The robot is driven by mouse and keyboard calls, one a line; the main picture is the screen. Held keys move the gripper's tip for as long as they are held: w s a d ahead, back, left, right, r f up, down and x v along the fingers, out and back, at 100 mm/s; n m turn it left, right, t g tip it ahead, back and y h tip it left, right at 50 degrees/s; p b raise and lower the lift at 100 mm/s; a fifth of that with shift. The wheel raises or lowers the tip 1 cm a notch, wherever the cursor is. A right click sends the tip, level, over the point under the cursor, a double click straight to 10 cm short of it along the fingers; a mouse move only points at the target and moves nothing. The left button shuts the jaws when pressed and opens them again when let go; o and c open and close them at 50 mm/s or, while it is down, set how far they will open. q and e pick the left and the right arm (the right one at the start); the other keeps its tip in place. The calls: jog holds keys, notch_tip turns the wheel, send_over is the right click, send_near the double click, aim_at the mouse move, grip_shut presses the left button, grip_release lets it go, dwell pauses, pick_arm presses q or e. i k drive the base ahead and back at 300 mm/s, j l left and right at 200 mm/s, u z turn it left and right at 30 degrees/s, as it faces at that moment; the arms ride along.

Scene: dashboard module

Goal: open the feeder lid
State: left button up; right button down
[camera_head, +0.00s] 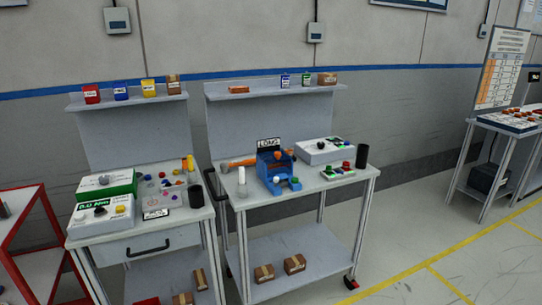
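A blue device (268,172), which looks like the feeder, stands on the middle workbench. A small white label reading roughly "LOMG" (269,143) is at its upper back. Orange pieces (289,154) show at its top, and small green and blue pieces sit at its front. I cannot make out the lid or tell whether it is open or shut. Neither of my grippers is in view.
The workbench (262,212) also holds an orange tool (237,163), a white bottle (242,183), a white box (319,151), a button panel (338,172) and a black cylinder (362,156). A cluttered bench stands left.

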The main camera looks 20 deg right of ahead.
aim_at(277, 154)
jog(key=l+z, duration=0.15)
jog(key=z, duration=0.25)
jog(key=i+l+z, duration=0.1)
jog(key=z, duration=0.3)
jog(key=i+z, duration=0.15)
jog(key=z, duration=0.25)
jog(key=i+l+z, duration=0.1)
jog(key=z, duration=0.3)
